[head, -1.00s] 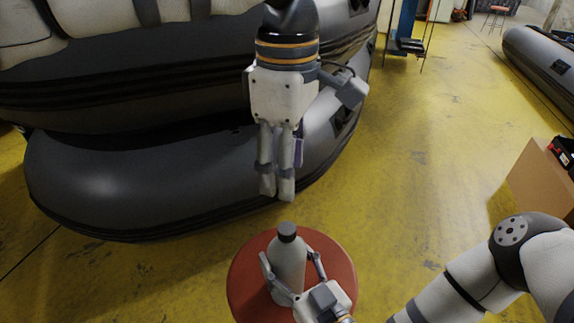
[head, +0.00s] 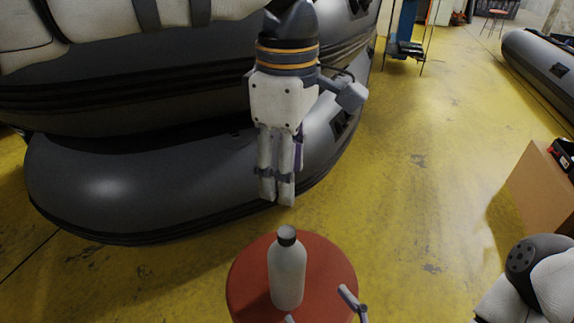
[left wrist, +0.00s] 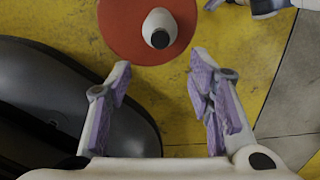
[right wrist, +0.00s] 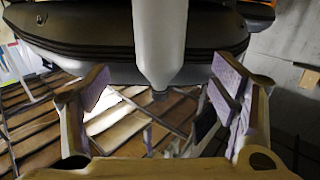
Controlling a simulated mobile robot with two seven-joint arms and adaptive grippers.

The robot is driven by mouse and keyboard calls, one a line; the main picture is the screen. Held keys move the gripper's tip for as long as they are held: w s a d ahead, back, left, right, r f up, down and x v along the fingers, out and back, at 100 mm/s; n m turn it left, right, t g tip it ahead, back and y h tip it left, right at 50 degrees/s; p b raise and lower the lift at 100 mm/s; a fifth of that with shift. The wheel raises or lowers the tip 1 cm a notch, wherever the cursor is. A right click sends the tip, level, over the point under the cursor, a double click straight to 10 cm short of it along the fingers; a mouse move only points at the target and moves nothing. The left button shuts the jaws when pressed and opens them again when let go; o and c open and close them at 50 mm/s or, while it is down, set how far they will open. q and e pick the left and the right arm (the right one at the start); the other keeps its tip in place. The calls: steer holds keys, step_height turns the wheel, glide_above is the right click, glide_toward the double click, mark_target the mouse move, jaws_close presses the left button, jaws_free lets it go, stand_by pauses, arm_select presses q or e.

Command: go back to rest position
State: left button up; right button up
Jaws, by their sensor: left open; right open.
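A pale grey bottle with a dark cap (head: 287,270) stands upright on a round red stool (head: 245,290). In the left wrist view the bottle (left wrist: 159,28) shows from above on the stool (left wrist: 115,25). My left gripper (head: 278,203) hangs fingers down, open and empty, beyond the stool in front of a grey boat. My right gripper (head: 318,306) is open at the bottom edge, near the stool, mostly out of frame. In the right wrist view the bottle (right wrist: 160,40) appears inverted beyond the spread fingers, with nothing gripped.
Large grey inflatable boats (head: 130,185) fill the left, close behind my left gripper. A cardboard box (head: 535,185) stands at the right, and another boat (head: 540,60) lies at the far right. The yellow floor (head: 420,180) between is clear.

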steer(key=shift+s+d, duration=0.3)
steer(key=shift+s, duration=0.15)
